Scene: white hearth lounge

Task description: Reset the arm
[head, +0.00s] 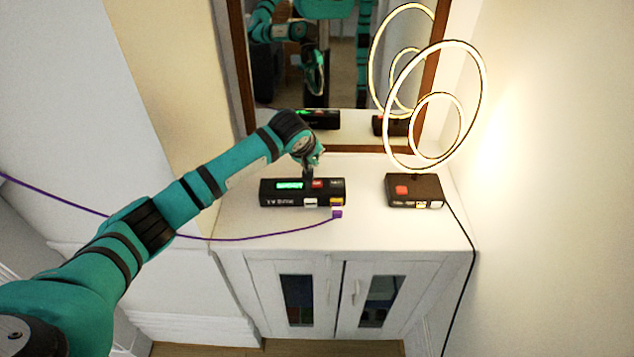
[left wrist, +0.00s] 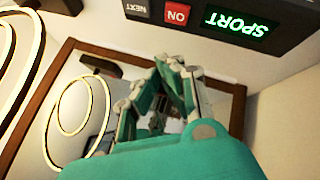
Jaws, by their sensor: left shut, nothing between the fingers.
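My left arm reaches in from the left in the head view, and its left gripper (head: 308,172) points down just above and behind a black box (head: 277,199) with a lit green display and a red button. I cannot tell whether it touches the box. The gripper is shut and empty. In the left wrist view the fingers (left wrist: 172,66) come together below the box (left wrist: 235,17), whose display reads SPORT upside down beside a red NO button and a NEXT button. My right gripper is not directly in view.
A white cabinet (head: 243,220) bears the box and a lit ring lamp (head: 481,97) on a black base (head: 415,190). A wood-framed mirror (head: 245,70) stands behind. A purple cable (head: 270,234) runs left from the box's front; a black cord (head: 474,255) hangs at right.

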